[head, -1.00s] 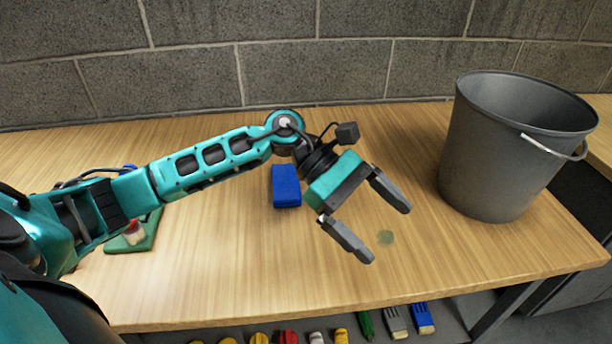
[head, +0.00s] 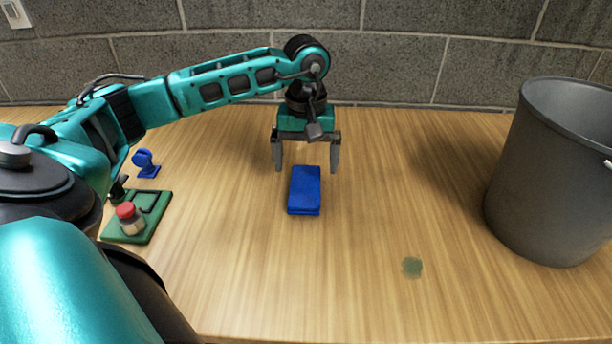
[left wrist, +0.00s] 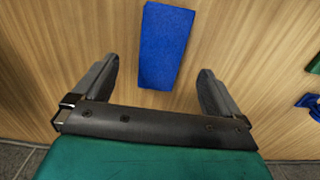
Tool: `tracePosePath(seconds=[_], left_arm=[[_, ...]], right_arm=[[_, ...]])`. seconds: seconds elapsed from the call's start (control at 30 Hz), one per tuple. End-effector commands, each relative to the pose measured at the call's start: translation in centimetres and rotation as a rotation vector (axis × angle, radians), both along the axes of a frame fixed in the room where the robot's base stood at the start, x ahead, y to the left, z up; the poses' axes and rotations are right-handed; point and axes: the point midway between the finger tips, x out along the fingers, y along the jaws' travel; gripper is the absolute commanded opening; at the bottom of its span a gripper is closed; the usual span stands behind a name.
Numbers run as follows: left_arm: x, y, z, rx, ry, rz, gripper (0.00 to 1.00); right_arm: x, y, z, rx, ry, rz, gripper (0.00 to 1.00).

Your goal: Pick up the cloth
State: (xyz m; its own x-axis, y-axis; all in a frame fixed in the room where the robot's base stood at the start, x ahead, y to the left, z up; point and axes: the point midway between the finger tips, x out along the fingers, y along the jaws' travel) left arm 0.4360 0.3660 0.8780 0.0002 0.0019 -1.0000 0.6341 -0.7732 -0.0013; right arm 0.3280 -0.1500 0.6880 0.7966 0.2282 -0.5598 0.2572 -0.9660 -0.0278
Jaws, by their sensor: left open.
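The cloth (head: 304,190) is a blue folded rectangle lying on the wooden table, near the middle in the head view. My left gripper (head: 306,170) points down at the cloth's far end, with one finger to each side. It is open and empty. In the left wrist view the cloth (left wrist: 165,47) lies ahead of and between the two spread fingers of the left gripper (left wrist: 158,80), with clear space on both sides. My right gripper is not in view.
A grey bucket (head: 555,185) stands at the right. A greenish stain (head: 412,267) marks the table at the front right. A green tray (head: 152,218) with a red-capped jar (head: 130,217) and a blue stand-like object (head: 146,164) are at the left. A block wall closes the back.

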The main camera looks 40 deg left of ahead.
Motion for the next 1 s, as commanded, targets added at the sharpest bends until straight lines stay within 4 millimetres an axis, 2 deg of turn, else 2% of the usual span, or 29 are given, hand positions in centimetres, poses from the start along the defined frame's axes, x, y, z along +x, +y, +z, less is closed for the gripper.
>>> tracePosePath(seconds=[0.17, 0.4, 0.73, 1.0], left_arm=[[0.0, 0.1, -1.6, -0.002, 0.004, 0.000, 0.99], [0.2, 0.4, -5.0, -0.002, 0.002, 0.000, 0.99], [0.2, 0.4, -5.6, -0.001, 0.000, 0.000, 0.99], [0.2, 0.4, -5.6, -0.001, 0.000, 0.000, 0.73]], right_arm=[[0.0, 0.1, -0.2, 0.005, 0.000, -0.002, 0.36], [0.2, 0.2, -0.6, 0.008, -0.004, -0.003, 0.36], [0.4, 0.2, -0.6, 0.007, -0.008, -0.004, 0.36], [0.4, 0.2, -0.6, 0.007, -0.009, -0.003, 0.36]])
